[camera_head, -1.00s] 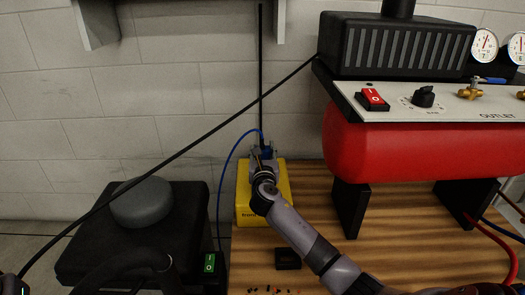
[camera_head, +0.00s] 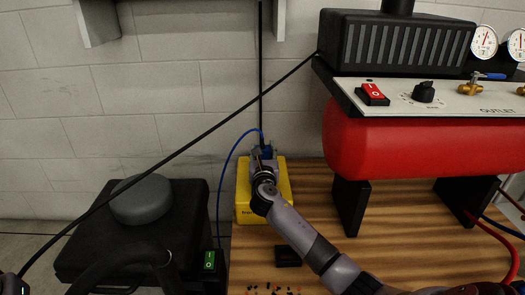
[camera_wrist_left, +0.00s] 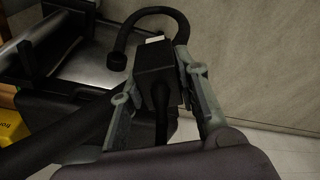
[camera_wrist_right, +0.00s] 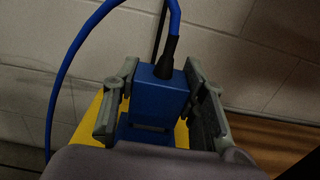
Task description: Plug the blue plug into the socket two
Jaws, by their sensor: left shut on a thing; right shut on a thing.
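The blue plug (camera_wrist_right: 160,92) is between the fingers of my right gripper (camera_wrist_right: 162,98), which is shut on it. Its blue cable leaves through a black sleeve at the top. In the head view my right gripper (camera_head: 263,162) is over the yellow box (camera_head: 284,188), with the plug (camera_head: 267,152) at its far end. A blue part shows below the plug in the right wrist view; whether they are joined is unclear. No socket number is readable. My left gripper (camera_wrist_left: 160,95) is shut on a black block-shaped connector (camera_wrist_left: 155,67) with a dark cable.
A red tank (camera_head: 425,145) with a control panel (camera_head: 445,97) stands right of the yellow box. A black unit with a grey round pad (camera_head: 141,200) is at left. A small black block (camera_head: 288,257) and several small bits lie on the wooden bench (camera_head: 380,230).

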